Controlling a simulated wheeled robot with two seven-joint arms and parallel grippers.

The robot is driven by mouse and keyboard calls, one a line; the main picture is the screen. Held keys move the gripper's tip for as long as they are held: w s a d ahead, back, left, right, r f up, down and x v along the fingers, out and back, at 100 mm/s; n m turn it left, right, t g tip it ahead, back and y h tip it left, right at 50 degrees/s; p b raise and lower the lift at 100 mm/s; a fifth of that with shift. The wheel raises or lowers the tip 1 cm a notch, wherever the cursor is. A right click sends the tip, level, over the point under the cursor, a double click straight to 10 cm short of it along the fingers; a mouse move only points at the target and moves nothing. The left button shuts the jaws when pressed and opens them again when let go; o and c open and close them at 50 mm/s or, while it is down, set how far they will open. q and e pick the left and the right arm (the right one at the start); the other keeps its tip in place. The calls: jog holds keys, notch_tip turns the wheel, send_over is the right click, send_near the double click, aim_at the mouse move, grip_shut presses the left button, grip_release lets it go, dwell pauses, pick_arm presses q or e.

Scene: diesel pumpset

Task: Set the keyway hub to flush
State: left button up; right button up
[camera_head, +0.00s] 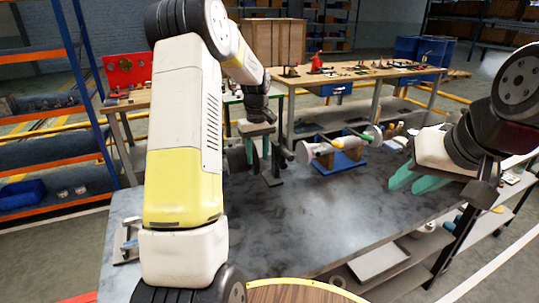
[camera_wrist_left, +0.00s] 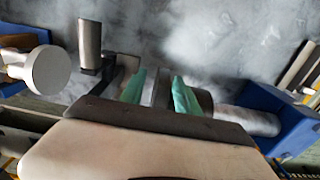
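My left gripper (camera_head: 265,155) points down over the middle of the table. In the left wrist view its teal fingers (camera_wrist_left: 158,92) stand apart on either side of a thin grey upright part (camera_wrist_left: 159,88), with narrow gaps visible. A dark round part (camera_wrist_left: 205,100) sits just right of the fingers, in line with a grey shaft (camera_wrist_left: 245,120) at a blue block (camera_wrist_left: 293,118). I cannot tell which of these is the keyway hub. My right gripper (camera_head: 418,178) is open and empty above the table's right side.
A blue stand (camera_head: 340,160) carries a pale cylinder with disc ends. A pale round-ended part (camera_wrist_left: 47,69) and a grey upright cylinder (camera_wrist_left: 90,42) lie left of the left gripper. Small parts (camera_head: 398,138) crowd the back right. The front of the dark tabletop (camera_head: 310,220) is clear.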

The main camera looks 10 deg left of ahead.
pick_arm(q)
notch_tip(320, 180, up, 6)
jog(key=shift+f, duration=0.2)
jog(key=shift+r, duration=0.1)
jog(key=s+d+r+m+t+h, duration=0.1)
jog(key=s+d+r+m+t, duration=0.3)
jog(key=s+r, duration=0.95)
jog(key=s+d+f+m+t, duration=0.1)
jog(key=s+d+m, duration=0.1)
jog(key=s, duration=0.6)
jog(key=s+d+f+m+t+h, duration=0.1)
jog(key=s+d+m, duration=0.1)
jog(key=s, duration=0.6)
jog(key=shift+s+d+f, duration=0.15)
jog(key=shift+s+f, duration=0.05)
jog(key=shift+f, duration=0.15)
